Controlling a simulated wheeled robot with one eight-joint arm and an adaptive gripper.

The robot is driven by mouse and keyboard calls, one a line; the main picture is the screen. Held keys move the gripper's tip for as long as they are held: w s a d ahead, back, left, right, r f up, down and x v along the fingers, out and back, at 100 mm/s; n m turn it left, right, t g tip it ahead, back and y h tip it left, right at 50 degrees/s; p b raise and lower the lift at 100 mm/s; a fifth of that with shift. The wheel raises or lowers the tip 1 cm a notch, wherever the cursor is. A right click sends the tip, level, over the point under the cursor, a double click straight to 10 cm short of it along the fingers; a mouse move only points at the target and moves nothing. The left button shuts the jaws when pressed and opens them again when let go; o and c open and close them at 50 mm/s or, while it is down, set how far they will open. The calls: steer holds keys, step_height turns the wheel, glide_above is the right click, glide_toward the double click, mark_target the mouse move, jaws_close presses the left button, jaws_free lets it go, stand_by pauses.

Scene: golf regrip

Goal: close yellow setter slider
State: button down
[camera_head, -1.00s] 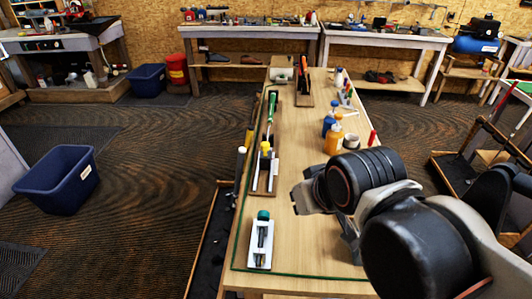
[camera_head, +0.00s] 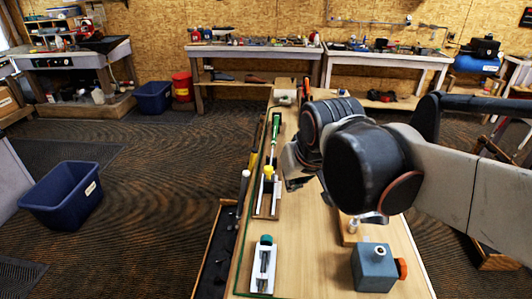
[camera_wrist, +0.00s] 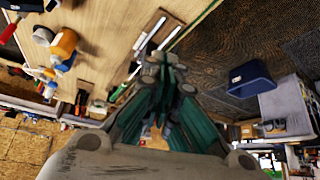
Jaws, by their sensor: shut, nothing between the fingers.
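The yellow setter slider (camera_head: 268,171) shows in the head view as a yellow-topped knob on a white part, on a dark wooden base (camera_head: 268,208) near the bench's left edge. A green-handled club (camera_head: 274,143) lies just beyond it. My gripper shows in the wrist view (camera_wrist: 165,62) with its dark green fingers together and nothing held. In the head view it is mostly hidden behind my wrist, just right of the yellow slider; I cannot tell whether they touch. The slider is not clear in the wrist view.
A white holder with a dark green knob (camera_head: 263,268) stands nearer on the bench (camera_head: 315,250). A grey-blue box with an orange knob (camera_head: 375,268) is at the front right. A yellow-orange bottle (camera_wrist: 65,42) shows in the wrist view. A blue bin (camera_head: 65,195) is on the floor.

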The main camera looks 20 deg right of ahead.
steer(key=w+r+p, duration=0.2)
steer(key=w+r, duration=0.1)
steer(key=w, duration=0.7)
steer(key=m+g+p, duration=0.2)
steer(key=p, duration=0.4)
glide_above(269, 176)
steer(key=w, duration=0.4)
step_height(269, 176, down, 7)
steer(key=shift+h, duration=0.4)
steer(key=f, duration=0.3)
steer(key=f+b, duration=0.1)
steer(key=f, duration=0.2)
steer(key=d+f+b, duration=0.1)
steer(key=f, duration=0.3)
steer(key=shift+w, duration=0.4)
steer(key=shift+s+a, duration=0.1)
steer(key=shift+s, duration=0.2)
steer(key=s+a+b, duration=0.1)
steer(key=s+a, duration=0.1)
steer(key=s, duration=0.4)
steer(key=shift+a+g, duration=0.2)
steer(key=shift+g, duration=0.1)
steer(key=shift+s+f, duration=0.1)
steer(key=shift+f, duration=0.05)
